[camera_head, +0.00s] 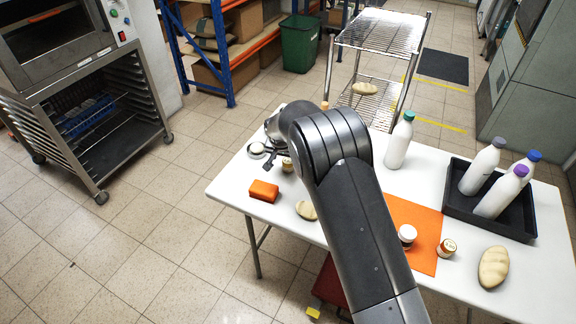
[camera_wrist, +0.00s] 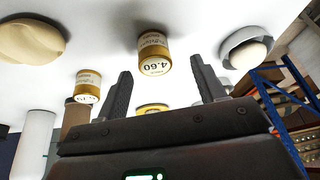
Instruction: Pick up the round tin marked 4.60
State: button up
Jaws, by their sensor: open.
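My gripper (camera_wrist: 162,66) is open, with both dark fingers apart and nothing held. In the head view a small tin (camera_head: 288,165) stands beside my gripper at the table's left end; its mark is unreadable there. I cannot tell for sure that it is the same tin.
The table also bears an orange block (camera_head: 263,191), a white bottle (camera_head: 399,143) and a black tray (camera_head: 457,206) with bottles.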

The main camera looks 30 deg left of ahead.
aim_at(288, 161)
jog(key=x, duration=0.4)
jog(key=shift+w+d+f, duration=0.1)
jog(key=shift+d+f, duration=0.2)
jog(key=shift+f, duration=0.05)
jog(key=c, duration=1.1)
